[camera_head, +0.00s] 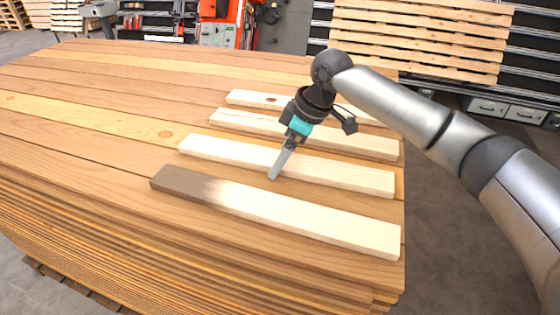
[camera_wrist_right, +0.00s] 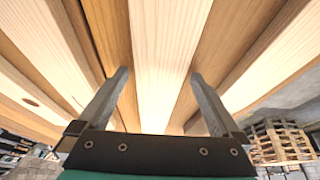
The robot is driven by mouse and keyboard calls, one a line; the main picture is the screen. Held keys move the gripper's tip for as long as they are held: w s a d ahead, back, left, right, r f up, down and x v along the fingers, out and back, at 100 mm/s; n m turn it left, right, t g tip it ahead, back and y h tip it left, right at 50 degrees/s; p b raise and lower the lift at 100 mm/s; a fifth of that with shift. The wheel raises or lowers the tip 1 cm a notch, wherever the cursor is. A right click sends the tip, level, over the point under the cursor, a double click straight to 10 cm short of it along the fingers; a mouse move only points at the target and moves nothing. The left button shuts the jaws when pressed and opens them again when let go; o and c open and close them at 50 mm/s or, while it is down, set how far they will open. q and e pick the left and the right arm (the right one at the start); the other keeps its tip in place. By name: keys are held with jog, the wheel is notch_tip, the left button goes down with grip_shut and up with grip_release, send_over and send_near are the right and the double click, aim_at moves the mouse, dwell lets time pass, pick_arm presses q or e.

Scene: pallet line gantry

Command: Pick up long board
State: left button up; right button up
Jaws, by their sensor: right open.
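Several pale long boards lie side by side on a large stack of brown planks. The nearest long board (camera_head: 310,216) has a dark grey-brown left end. Behind it lie a second board (camera_head: 345,176), a third board (camera_head: 350,141) and a partly hidden far board (camera_head: 255,98). My right gripper (camera_head: 274,176) points down at the near edge of the second board. In the right wrist view, my right gripper (camera_wrist_right: 158,73) is open, with a pale board (camera_wrist_right: 165,40) running between its fingers. I cannot tell whether the fingers touch it. My left gripper is not in view.
The plank stack (camera_head: 80,115) is wide and clear at the left. Pallets (camera_head: 420,40) lean against shelving at the back. Red equipment (camera_head: 220,12) stands behind the stack. Grey floor (camera_head: 445,240) shows at the right.

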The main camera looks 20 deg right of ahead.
grip_shut()
dwell(0.8)
